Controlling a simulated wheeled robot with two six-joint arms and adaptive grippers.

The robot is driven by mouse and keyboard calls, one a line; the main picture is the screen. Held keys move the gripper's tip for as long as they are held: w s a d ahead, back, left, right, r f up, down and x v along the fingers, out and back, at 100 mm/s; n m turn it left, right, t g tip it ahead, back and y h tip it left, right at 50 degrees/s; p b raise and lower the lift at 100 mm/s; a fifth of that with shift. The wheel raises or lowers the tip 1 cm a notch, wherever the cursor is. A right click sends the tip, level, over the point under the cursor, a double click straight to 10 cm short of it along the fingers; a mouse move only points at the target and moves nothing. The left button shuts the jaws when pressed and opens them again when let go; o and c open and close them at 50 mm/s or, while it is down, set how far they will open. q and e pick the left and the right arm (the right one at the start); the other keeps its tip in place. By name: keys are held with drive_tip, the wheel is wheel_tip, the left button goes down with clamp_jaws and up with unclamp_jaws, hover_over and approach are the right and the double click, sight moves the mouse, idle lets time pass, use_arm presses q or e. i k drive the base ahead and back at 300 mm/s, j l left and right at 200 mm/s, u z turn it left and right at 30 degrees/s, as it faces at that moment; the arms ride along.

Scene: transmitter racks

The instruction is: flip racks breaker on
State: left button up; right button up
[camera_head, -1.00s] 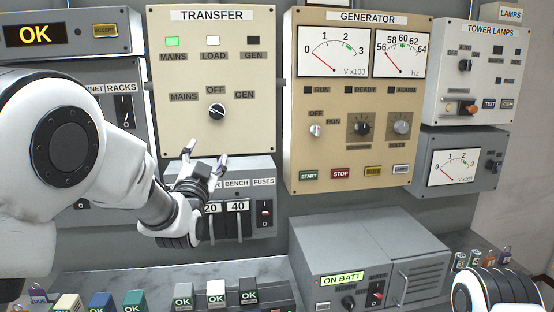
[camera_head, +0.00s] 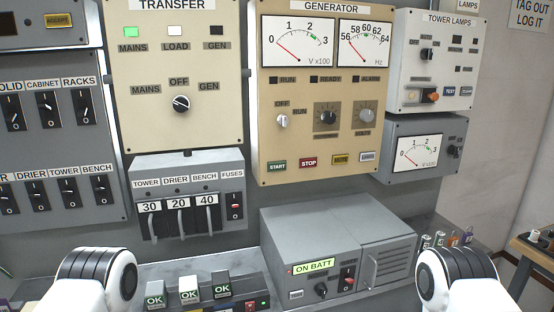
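The racks breaker (camera_head: 84,107) is a black toggle switch under the RACKS label (camera_head: 79,82), at the upper right of the grey breaker panel (camera_head: 60,145) on the left. Its lever looks tilted, but its exact position is too small to tell. Other breakers, labelled CABINET (camera_head: 48,110), TOWER and BENCH among others, sit beside and below it. Neither gripper is in view, and nothing covers the racks breaker.
The transfer panel (camera_head: 130,110) stands right of the breaker panel, with a fuse box (camera_head: 215,165) below it. The generator panel (camera_head: 270,150) and a grey ON BATT unit (camera_head: 350,235) are further right. Small OK blocks (camera_head: 190,289) stand on the bench in front.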

sight(82, 112)
drive_tip(key=u, duration=1.3)
